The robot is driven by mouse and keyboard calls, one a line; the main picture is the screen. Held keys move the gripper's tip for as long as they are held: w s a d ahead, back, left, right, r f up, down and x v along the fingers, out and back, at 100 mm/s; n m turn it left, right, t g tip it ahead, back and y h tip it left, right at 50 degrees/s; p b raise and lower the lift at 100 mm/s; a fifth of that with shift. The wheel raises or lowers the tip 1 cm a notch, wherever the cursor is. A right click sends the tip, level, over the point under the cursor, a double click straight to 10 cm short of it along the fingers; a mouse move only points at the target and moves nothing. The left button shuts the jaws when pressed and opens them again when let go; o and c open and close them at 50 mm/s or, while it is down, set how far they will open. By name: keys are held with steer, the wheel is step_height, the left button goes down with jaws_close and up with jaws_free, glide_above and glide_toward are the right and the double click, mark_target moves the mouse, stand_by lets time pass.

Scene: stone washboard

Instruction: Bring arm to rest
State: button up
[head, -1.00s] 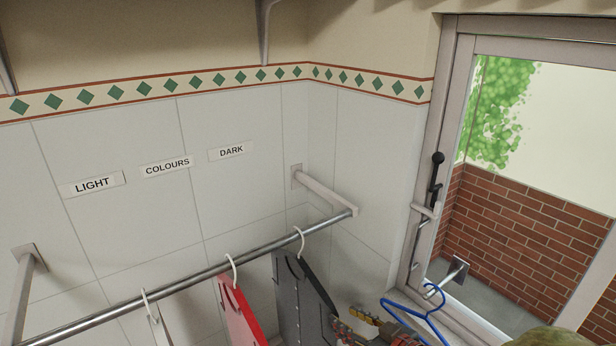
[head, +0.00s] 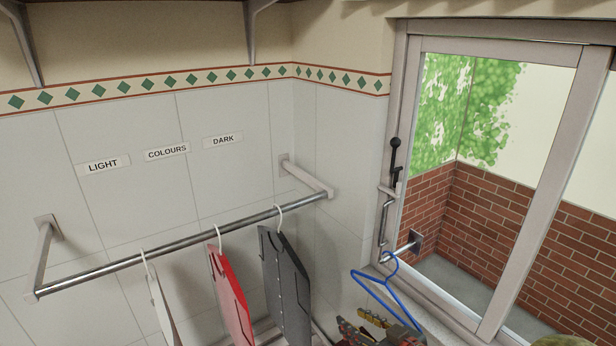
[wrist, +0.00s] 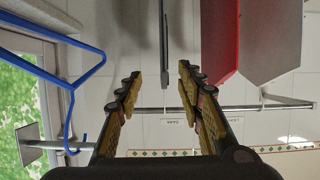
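My gripper (head: 362,322) shows at the bottom of the head view, to the right of the dark garment. In the wrist view my gripper (wrist: 158,82) has its two fingers spread, with nothing held between them. The dark grey garment (head: 286,285) hangs at the rail's right end. It shows edge-on beyond the fingers in the wrist view (wrist: 165,45). A red garment (head: 231,300) and a pale garment (head: 165,310) hang to its left. The rest of my arm is mostly out of view.
A metal rail (head: 180,242) runs along the tiled wall below the LIGHT, COLOURS and DARK labels. A blue hanger (head: 383,293) is on a peg (head: 405,247) by the window, close to my gripper. The window frame (head: 545,180) stands at right.

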steer(key=s+d+r+m+h, duration=0.1)
steer(key=d+r+m+h, duration=0.1)
steer(key=d+r+h, duration=0.3)
steer(key=s+d+r+m+h, duration=0.2)
steer(key=d+r+m+h, duration=0.1)
steer(key=d, duration=0.4)
steer(key=s+a+r+m+g, duration=0.1)
steer(key=s+a+g, duration=0.2)
steer(key=s, duration=0.6)
steer(key=s+a+r+m+g, duration=0.1)
steer(key=s+a+r+g, duration=0.15)
steer(key=s, duration=0.65)
step_height(320, 180, down, 20)
steer(key=b, duration=1.9)
steer(key=shift+w+d+y, duration=0.2)
steer(key=shift+d+y, duration=0.1)
steer(key=shift+y, duration=0.1)
